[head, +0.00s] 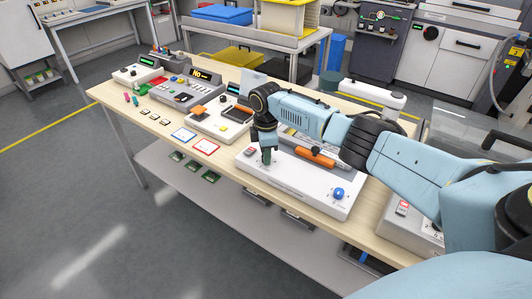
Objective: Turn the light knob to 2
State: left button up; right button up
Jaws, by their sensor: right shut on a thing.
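My right gripper (266,150) points down over the left part of a white panel box (300,190) on the wooden table. It is shut on a small dark green part (267,157) that looks like a knob on that panel; the jaws hide most of it. I cannot read its setting or the marks around it. A blue knob (338,193) with small marks around it sits at the panel's right end, apart from the gripper. My left gripper is not in view.
A red button (250,152) is just left of the gripper, and an orange handle (315,157) lies right of it under my arm. Several other control boxes and small parts stand along the table (150,125) to the left. A grey box (408,222) stands at right.

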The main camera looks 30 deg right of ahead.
jog(key=shift+r+m+p, duration=0.15)
jog(key=shift+m+p, duration=0.75)
jog(key=shift+p, duration=0.05)
jog(key=m+p, duration=0.2)
jog(key=shift+a+m, duration=0.1)
jog(key=shift+m, duration=0.2)
jog(key=m+p, duration=0.1)
jog(key=m, duration=0.1)
jog(key=shift+m+p, duration=0.3)
jog(key=shift+m, duration=0.1)
jog(key=m+p, duration=0.1)
jog(key=m, duration=0.2)
jog(key=shift+m, duration=0.3)
jog(key=m+p, duration=0.1)
jog(key=m, duration=0.1)
jog(key=shift+m, duration=0.3)
jog(key=m+p, duration=0.1)
jog(key=m, duration=0.2)
jog(key=shift+m, duration=0.4)
jog(key=m, duration=0.3)
jog(key=shift+w, duration=0.1)
jog(key=shift+m, duration=1.7)
